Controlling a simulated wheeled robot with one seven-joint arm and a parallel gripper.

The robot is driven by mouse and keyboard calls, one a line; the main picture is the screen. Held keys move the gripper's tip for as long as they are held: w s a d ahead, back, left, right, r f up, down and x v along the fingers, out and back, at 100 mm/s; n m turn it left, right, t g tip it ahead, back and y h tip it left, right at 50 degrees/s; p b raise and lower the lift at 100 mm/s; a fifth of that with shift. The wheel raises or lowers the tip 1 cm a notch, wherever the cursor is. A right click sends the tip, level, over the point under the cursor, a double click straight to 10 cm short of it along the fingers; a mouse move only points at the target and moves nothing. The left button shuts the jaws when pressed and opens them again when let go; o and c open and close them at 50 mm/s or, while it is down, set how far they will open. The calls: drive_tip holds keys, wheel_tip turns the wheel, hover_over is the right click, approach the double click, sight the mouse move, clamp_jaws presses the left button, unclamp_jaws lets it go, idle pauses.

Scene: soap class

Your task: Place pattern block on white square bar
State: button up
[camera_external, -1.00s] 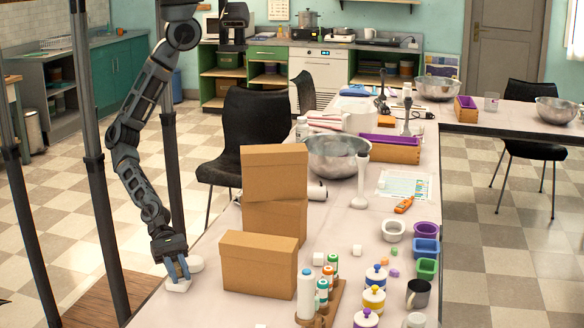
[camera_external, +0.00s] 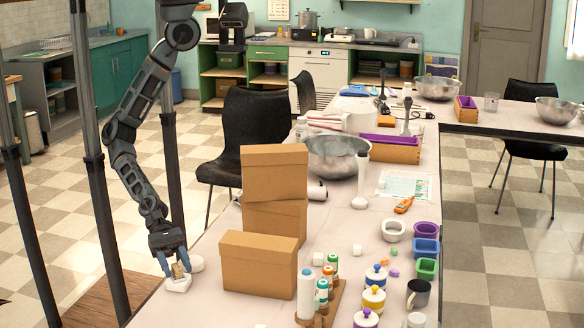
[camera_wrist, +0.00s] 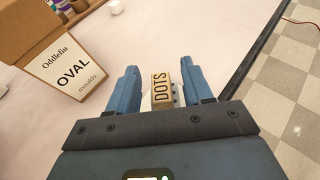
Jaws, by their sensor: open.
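The pattern block (camera_external: 178,271), small and tan with "DOTS" on its top, stands on the white square bar (camera_external: 177,286) near the table's left edge. In the wrist view the pattern block (camera_wrist: 161,88) is between my two blue fingers, with a gap on each side. A little of the white square bar (camera_wrist: 147,102) shows beside it there; the rest is hidden by the block and gripper. My gripper (camera_external: 174,262) is open around the block and low over the bar. It also shows in the wrist view (camera_wrist: 161,85).
Cardboard boxes (camera_external: 259,265) stand close on the right; one shows in the wrist view with an "OVAL" label (camera_wrist: 72,72). The table edge (camera_wrist: 262,58) runs close to my right finger.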

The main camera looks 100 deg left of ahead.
drive_tip(key=v, duration=1)
drive_tip(key=a+r+m+t+y, duration=0.25)
drive_tip(key=a+m, duration=0.35)
drive_tip(key=a, duration=0.7)
drive_tip(key=a+r+m+t+y, duration=0.1)
drive_tip(key=a+m+y, duration=0.45)
drive_tip(key=a, duration=0.85)
drive_tip(key=a+r+m+t+y, duration=0.1)
drive_tip(key=a+r+m, duration=1)
drive_tip(key=a+m, duration=0.4)
drive_tip(key=shift+s+a+r+t+y+b, duration=0.3)
drive_tip(key=shift+s+a+r+t, duration=0.05)
drive_tip(key=shift+a, duration=0.15)
drive_tip(key=shift+o, duration=0.5)
drive_tip(key=shift+m, duration=0.25)
